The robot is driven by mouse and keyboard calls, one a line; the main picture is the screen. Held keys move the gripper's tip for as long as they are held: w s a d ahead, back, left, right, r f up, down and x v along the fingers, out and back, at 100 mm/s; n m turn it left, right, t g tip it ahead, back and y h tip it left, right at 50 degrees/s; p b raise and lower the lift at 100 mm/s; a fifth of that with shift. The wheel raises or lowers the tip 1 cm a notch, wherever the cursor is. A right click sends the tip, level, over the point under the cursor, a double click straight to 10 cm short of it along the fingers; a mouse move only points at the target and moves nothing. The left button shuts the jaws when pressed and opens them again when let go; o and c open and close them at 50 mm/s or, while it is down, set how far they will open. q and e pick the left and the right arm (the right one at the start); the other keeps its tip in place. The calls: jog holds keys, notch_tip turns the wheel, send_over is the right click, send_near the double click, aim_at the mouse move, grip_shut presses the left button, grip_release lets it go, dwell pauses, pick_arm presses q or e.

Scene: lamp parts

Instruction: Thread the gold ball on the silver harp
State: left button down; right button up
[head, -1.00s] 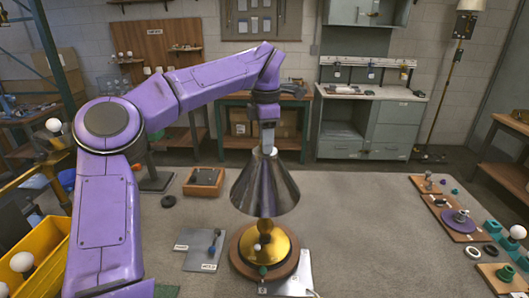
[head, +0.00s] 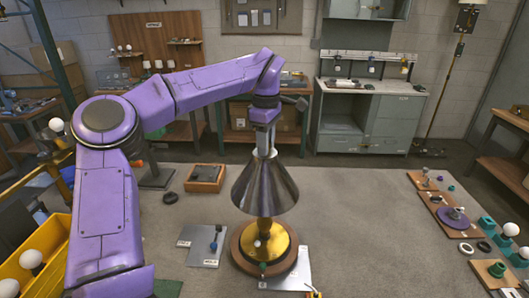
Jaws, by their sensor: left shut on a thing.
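My left gripper (head: 264,153) points straight down over the lamp, with its fingertips at the top of the silver cone shade (head: 264,189). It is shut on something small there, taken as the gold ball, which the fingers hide. The silver harp cannot be made out; the shade covers the middle of the lamp. Below the shade, the lamp's gold body (head: 263,231) stands upright on a round wooden base (head: 240,262). My right gripper is not in view.
A yellow bin (head: 38,262) with bulbs is at left. Boards with small parts (head: 450,215) line the right edge.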

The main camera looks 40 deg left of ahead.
pick_arm(q)
jog(key=shift+r, duration=0.1)
jog(key=m, duration=0.6)
jog(key=shift+m, duration=0.4)
jog(key=shift+m, duration=0.5)
jog(key=c, duration=1.1)
grip_release()
jog(key=shift+m, duration=0.5)
jog(key=o, duration=0.3)
jog(key=shift+a, duration=0.1)
jog(key=shift+o, duration=0.2)
